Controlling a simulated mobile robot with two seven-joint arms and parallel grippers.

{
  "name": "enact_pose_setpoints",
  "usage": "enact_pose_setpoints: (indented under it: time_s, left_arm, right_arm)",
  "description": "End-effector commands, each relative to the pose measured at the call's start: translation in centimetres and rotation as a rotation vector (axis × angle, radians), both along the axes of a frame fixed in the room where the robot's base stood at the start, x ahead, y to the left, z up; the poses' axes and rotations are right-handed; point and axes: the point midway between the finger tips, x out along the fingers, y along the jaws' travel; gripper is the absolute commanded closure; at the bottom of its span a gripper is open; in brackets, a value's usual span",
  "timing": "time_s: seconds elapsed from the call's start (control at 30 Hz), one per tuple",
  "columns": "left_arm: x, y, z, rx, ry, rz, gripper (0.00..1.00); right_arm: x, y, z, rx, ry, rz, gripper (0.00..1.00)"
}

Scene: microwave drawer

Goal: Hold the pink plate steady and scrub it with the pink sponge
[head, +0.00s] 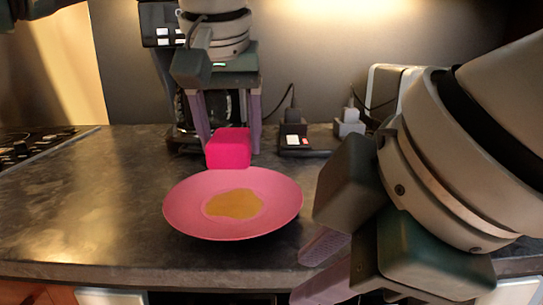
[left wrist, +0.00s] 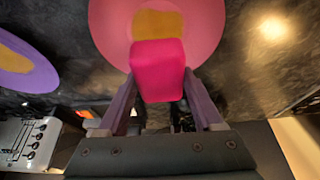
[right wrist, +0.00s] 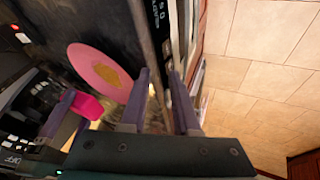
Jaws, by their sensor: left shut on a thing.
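The pink plate (head: 180,208), with a yellow-brown stain (head: 236,204), lies on the dark counter. My left gripper (head: 228,130) is shut on the bright pink sponge (head: 228,150) at the plate's far edge. The left wrist view shows the sponge (left wrist: 158,68) between the fingertips, overlapping the plate (left wrist: 107,22) and part of the stain; whether it touches the plate I cannot tell. My right gripper (head: 322,270) is to the right of the plate, near the counter's front edge. In the right wrist view its fingers (right wrist: 160,90) are apart and empty, and the plate (right wrist: 80,62) lies beyond them.
Chargers with cables (head: 293,138) stand at the back of the counter, and a black hob (head: 30,148) is at the left. The counter left of the plate is clear.

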Motion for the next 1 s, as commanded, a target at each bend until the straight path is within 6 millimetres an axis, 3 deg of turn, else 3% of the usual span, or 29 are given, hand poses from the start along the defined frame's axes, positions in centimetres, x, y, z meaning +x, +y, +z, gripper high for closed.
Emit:
enact_pose_setpoints:
  time_s: [0.03, 0.2, 0.47, 0.67, 1.0]
  left_arm:
    - [0.0, 0.0, 0.0, 0.0, 0.0, 0.0, 0.77]
    - [0.0, 0.0, 0.0, 0.0, 0.0, 0.0, 0.77]
    - [0.0, 0.0, 0.0, 0.0, 0.0, 0.0, 0.77]
    - [0.0, 0.0, 0.0, 0.0, 0.0, 0.0, 0.77]
    - [0.0, 0.0, 0.0, 0.0, 0.0, 0.0, 0.77]
  right_arm:
    - [0.9, 0.7, 1.5, -0.048, -0.049, 0.081, 0.71]
    - [2.4, 2.0, 5.0, -0.218, -0.16, 0.313, 0.71]
    - [3.2, 2.5, 7.3, -0.354, -0.228, 0.463, 0.71]
    - [4.0, 3.1, 6.0, -0.353, -0.229, 0.473, 0.71]
    - [7.5, 4.3, 0.4, -0.362, -0.226, 0.468, 0.71]
